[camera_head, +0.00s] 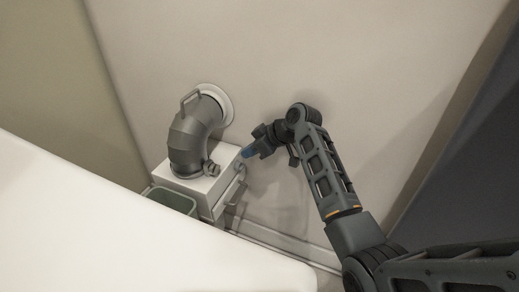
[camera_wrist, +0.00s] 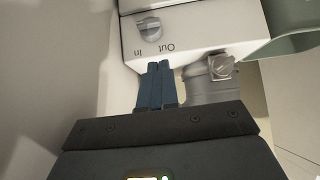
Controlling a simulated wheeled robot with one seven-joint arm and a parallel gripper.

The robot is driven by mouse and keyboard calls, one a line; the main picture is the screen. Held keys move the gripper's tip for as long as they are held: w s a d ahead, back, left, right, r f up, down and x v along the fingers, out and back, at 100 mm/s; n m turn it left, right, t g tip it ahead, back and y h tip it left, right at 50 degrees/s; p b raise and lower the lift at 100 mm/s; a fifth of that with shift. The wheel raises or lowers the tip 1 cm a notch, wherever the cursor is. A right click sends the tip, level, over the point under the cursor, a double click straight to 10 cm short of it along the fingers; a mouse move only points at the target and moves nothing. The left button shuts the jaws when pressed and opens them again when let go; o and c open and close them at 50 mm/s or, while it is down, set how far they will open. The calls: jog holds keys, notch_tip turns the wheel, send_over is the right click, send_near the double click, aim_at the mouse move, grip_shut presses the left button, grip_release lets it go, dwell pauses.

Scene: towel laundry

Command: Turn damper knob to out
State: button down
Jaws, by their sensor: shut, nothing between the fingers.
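The grey damper knob (camera_wrist: 149,29) is on the face of a white box (camera_wrist: 195,27) in the wrist view, beside the printed words "In" (camera_wrist: 138,53) and "Out" (camera_wrist: 169,47). I cannot tell for sure which word the knob points to. My gripper (camera_wrist: 160,66) is shut and empty, its blue fingertips just below the labels and apart from the knob. In the head view, my gripper (camera_head: 246,153) is at the right side of the white box (camera_head: 192,181).
A grey duct elbow (camera_head: 192,135) rises from the box to a round wall flange (camera_head: 220,100). A handle (camera_head: 235,190) sticks out of the box's side. A green bin (camera_head: 172,200) stands beside the box. A large white surface (camera_head: 110,220) fills the lower left.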

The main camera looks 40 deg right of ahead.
aim_at(239, 167)
jog(key=f, duration=0.1)
jog(key=w+f, duration=0.1)
jog(key=f+b, duration=0.1)
jog(key=f, duration=0.1)
jog(key=shift+w+a, duration=0.2)
jog(key=shift+a, duration=0.1)
jog(key=shift+f, duration=0.75)
jog(key=shift+a+b, duration=0.1)
jog(key=shift+b, duration=0.4)
